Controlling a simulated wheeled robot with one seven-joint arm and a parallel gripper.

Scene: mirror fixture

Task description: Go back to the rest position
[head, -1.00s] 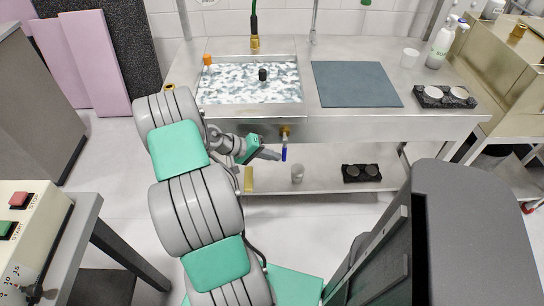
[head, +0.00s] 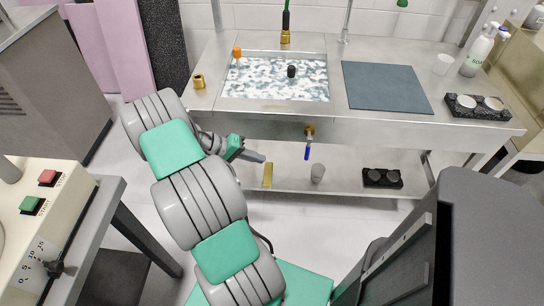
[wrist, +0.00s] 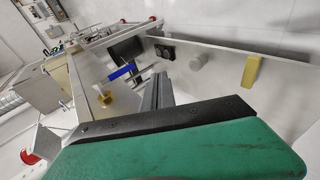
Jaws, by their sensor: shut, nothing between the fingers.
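My gripper (head: 258,157) hangs in front of the metal sink bench (head: 440,123), below the level of its top. Its grey fingers (wrist: 160,92) are shut, with nothing seen between them. The brass drain valve (head: 310,131) with a blue lever (head: 307,151) is under the sink's front, to the right of my gripper and apart from it. The blue lever also shows in the wrist view (wrist: 122,72), left of the fingers. My arm reaches forward and bends at the left of the head view.
The lower shelf (head: 340,182) holds a yellow block (head: 268,175), a grey cup (head: 317,172) and a black holder (head: 382,178). The sink basin (head: 270,85) holds a black knob-like piece (head: 291,71). A control box (head: 50,215) stands at left. Open floor lies between.

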